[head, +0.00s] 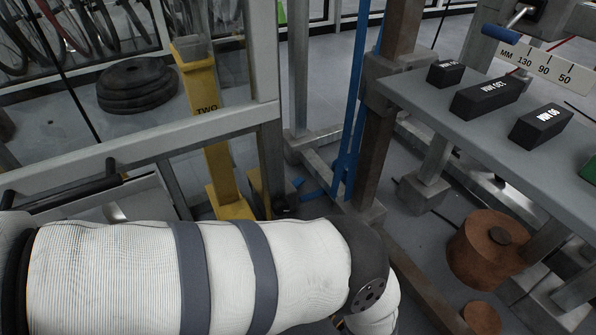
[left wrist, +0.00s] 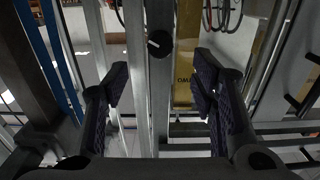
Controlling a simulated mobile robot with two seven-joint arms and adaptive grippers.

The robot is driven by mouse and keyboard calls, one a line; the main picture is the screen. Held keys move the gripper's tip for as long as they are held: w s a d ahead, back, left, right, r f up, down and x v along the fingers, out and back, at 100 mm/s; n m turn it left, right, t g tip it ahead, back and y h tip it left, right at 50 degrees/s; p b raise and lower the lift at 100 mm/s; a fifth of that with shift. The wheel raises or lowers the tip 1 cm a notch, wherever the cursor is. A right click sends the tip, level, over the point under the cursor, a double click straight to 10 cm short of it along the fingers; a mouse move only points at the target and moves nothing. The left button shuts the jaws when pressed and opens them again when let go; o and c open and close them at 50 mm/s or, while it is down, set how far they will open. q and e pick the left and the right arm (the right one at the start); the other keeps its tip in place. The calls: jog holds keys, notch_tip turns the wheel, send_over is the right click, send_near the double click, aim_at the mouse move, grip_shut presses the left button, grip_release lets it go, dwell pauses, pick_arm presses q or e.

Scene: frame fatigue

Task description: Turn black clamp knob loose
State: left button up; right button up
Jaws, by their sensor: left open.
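The black clamp knob (left wrist: 159,43) is round with a short white mark, and sits on a grey upright metal post (left wrist: 160,105) in the left wrist view. My left gripper (left wrist: 160,82) is open and empty. Its two dark padded fingers stand either side of the post, and the knob appears beyond the fingertips, roughly centred between them. I see no contact with the knob. In the head view my left arm in its white sleeve crosses the bottom, and its gripper is hidden. I cannot make out the knob clearly there. My right gripper is in neither view.
A yellow post (head: 212,140) marked TWO stands beside the grey frame and shows close right of the knob's post in the wrist view (left wrist: 184,60). A grey bench (head: 480,135) holds several black blocks at right. Dark weight plates (head: 137,84) lie on the floor.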

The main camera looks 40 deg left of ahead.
aim_at(283, 211)
pick_arm(q)
jog(key=b+x, duration=0.2)
jog(key=x, duration=0.6)
jog(key=shift+w+a, duration=0.1)
jog(key=shift+a, duration=0.15)
jog(key=c, duration=1.1)
